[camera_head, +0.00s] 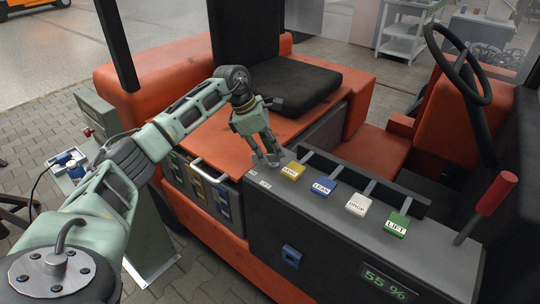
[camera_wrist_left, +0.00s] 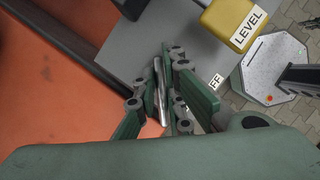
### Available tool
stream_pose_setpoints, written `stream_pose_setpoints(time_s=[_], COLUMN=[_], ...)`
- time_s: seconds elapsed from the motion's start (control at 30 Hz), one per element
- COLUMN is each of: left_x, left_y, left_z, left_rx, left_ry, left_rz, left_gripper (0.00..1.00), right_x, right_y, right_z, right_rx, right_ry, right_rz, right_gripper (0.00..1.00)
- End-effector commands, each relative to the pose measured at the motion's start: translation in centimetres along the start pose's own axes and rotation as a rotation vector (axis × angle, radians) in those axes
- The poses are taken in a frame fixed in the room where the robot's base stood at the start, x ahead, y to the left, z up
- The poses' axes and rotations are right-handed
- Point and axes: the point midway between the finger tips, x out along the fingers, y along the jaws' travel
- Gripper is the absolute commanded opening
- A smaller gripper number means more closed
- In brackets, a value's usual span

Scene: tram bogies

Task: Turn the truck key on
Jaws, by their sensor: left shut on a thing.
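My left gripper (camera_head: 268,160) reaches down from the left to the near left end of the truck's grey control panel (camera_head: 330,226). In the left wrist view its fingers (camera_wrist_left: 167,95) are closed around a thin metallic piece, the truck key (camera_wrist_left: 159,85). The key stands by a small label (camera_wrist_left: 215,81) of which "FF" shows. In the head view the key is hidden by the fingers or too small to make out. How far it is turned I cannot tell. My right gripper is in neither view.
Levers with yellow LEVEL (camera_head: 293,170), blue LEAN (camera_head: 324,188), white DROP (camera_head: 358,205) and green LIFT (camera_head: 397,224) knobs line the panel. A display (camera_head: 389,285) reads 55 %. A red-handled lever (camera_head: 494,195), steering wheel (camera_head: 457,68) and black seat (camera_head: 283,84) stand around it.

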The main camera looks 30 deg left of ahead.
Motion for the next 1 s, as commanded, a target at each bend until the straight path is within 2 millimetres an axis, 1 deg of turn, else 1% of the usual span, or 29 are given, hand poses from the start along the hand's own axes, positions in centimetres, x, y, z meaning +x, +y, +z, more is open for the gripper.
stream_pose_setpoints(time_s=[0.03, 0.2, 0.4, 0.97, 1.0], left_x=[-0.02, -0.06, -0.08, -0.13, -0.14], left_y=[0.21, 0.30, 0.30, 0.34, 0.34], left_z=[0.07, 0.05, 0.10, 0.13, 0.13], left_rx=[0.028, 0.115, 0.177, 0.204, 0.204], left_ry=[-0.003, -0.002, -0.002, -0.002, -0.002], left_rz=[-0.008, -0.044, -0.070, -0.079, -0.079], left_gripper=[0.00, 0.00, 0.00, 0.00, 0.13], right_x=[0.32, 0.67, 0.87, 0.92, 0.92], right_y=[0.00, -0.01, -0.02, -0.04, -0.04], right_z=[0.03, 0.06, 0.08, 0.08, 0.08], right_rx=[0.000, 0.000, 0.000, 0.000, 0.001], right_ry=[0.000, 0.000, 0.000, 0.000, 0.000], right_rz=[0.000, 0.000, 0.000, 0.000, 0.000], right_gripper=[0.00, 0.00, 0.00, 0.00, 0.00])
